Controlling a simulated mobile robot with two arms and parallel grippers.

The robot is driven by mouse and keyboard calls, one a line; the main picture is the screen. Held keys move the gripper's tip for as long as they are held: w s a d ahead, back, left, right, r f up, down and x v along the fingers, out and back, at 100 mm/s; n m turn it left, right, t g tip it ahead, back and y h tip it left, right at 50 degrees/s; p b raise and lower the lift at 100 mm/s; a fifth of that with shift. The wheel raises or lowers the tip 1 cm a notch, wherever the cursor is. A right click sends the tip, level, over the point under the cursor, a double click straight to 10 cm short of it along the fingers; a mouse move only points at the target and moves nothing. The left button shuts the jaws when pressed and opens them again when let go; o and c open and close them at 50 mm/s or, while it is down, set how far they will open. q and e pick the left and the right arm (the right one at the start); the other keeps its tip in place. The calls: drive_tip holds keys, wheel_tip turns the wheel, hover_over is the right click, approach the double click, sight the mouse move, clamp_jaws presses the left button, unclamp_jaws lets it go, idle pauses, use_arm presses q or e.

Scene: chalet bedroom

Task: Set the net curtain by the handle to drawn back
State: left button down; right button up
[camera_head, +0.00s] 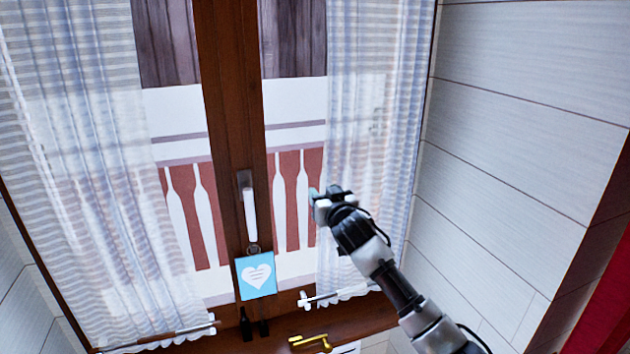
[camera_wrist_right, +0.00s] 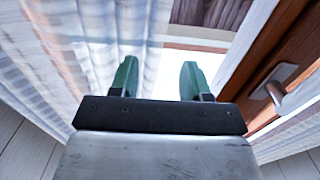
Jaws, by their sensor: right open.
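A sheer white net curtain (camera_head: 372,130) hangs over the right part of the right window pane, its inner edge running down near my gripper. Another net curtain (camera_head: 85,170) covers much of the left pane. The white window handle (camera_head: 250,213) is on the brown middle frame; it also shows in the right wrist view (camera_wrist_right: 276,92). My right gripper (camera_head: 315,195) is open at the right curtain's inner edge. In the right wrist view my gripper (camera_wrist_right: 158,75) has its green fingers apart; the curtain (camera_wrist_right: 105,40) is behind the left finger, and its edge falls between them. Contact is unclear.
A blue heart tag (camera_head: 256,276) hangs below the handle. A small yellow object (camera_head: 310,342) lies on the sill. A panelled wall (camera_head: 520,150) stands close on the right.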

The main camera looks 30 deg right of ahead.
sight(320, 190)
drive_tip(key=shift+p+x, duration=0.65)
drive_tip(key=shift+x, duration=1.95)
drive_tip(key=shift+a, duration=0.1)
clamp_jaws()
